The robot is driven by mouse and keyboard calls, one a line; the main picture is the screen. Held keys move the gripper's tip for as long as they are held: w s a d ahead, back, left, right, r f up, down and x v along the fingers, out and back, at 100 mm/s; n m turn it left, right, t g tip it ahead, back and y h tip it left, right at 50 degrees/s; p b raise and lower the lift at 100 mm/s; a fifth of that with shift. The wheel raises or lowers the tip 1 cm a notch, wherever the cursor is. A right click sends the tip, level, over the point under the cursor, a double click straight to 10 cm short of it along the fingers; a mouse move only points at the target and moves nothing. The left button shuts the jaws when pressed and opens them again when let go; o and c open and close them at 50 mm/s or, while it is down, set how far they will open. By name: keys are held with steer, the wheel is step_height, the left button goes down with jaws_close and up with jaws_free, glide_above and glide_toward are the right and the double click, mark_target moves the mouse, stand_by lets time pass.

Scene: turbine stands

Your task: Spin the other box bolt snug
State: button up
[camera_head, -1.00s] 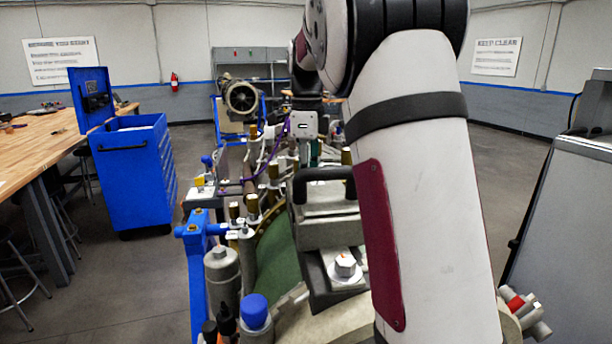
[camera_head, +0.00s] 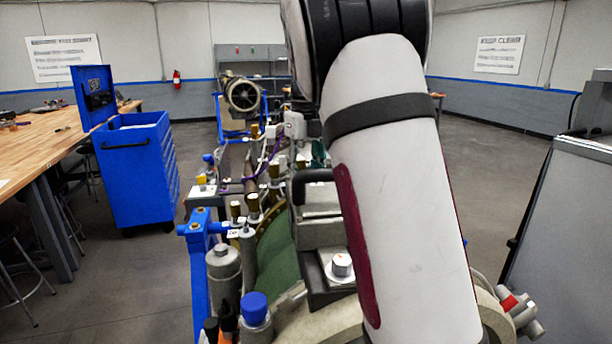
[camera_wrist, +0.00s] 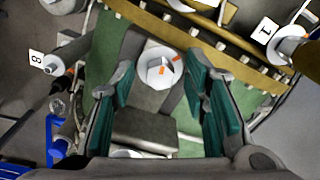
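The grey box (camera_head: 318,232) with a black handle sits on the turbine; its near bolt (camera_head: 341,265) on a white washer shows in the head view. In the wrist view, a hex bolt (camera_wrist: 158,71) with orange marks stands on a round white washer at one end of the box (camera_wrist: 148,125). My gripper (camera_wrist: 157,83) is open, with teal finger pads on either side of this bolt, apart from it. A second pale washer edge shows at the bottom, mostly hidden by my gripper.
Brass-topped posts (camera_head: 253,203), hoses and a blue clamp stand (camera_head: 200,240) crowd the turbine's left side. The wrist view shows a brass flange (camera_wrist: 200,42) beyond the bolt and numbered tags nearby.

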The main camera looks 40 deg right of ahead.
steer(key=shift+o, duration=0.7)
steer(key=shift+r, duration=0.1)
steer(key=shift+r+p, duration=0.55)
steer(key=shift+r, duration=1.85)
steer(key=shift+c, duration=1.3)
step_height(320, 180, up, 3)
steer(key=n+p, duration=0.1)
steer(key=n, duration=0.2)
steer(key=shift+f, duration=4)
